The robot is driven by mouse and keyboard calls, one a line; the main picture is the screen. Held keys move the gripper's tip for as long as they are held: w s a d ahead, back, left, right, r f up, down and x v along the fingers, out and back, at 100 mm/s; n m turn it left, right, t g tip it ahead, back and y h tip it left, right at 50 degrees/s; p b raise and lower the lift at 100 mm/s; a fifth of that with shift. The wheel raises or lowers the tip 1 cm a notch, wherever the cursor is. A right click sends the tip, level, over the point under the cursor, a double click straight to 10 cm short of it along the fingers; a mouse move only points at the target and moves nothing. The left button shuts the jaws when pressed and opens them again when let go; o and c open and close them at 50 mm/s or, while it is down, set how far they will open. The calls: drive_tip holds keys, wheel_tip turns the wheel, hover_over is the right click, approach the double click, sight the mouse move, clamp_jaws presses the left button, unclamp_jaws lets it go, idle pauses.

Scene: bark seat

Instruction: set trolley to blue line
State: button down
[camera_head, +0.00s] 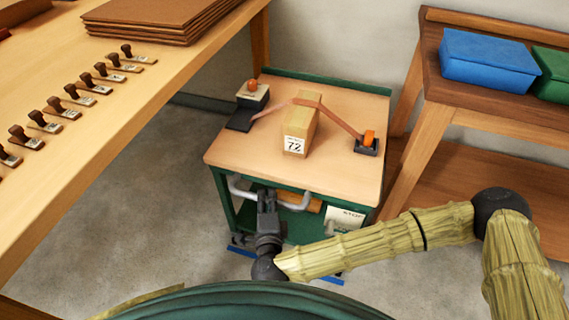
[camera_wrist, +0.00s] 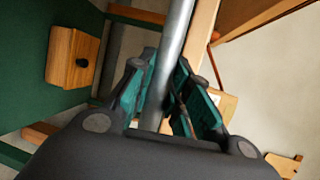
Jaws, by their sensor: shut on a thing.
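The trolley (camera_head: 238,158) has a pale wooden top and a green frame, and stands between the workbench and a side bench. Its grey metal handle (camera_head: 236,187) runs along the near side. My gripper (camera_head: 267,196) is at the handle, left of its middle. In the wrist view the handle (camera_wrist: 174,50) passes between the green-padded fingers of my gripper (camera_wrist: 165,75), which are shut on it. Blue line pieces (camera_head: 331,279) show on the floor by the trolley's near foot; the stretch between is hidden by my arm.
The workbench (camera_head: 150,88) with several stamps is at left. The side bench (camera_head: 432,85) with a blue box (camera_head: 487,58) stands close at right. Grey floor (camera_head: 150,190) is clear at left.

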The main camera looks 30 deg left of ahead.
drive_tip(key=shift+s+d, duration=0.1)
drive_tip(key=shift+s, duration=0.4)
drive_tip(key=c, duration=1.3)
unclamp_jaws()
drive_tip(key=v, duration=1.2)
drive_tip(key=shift+d, duration=0.1)
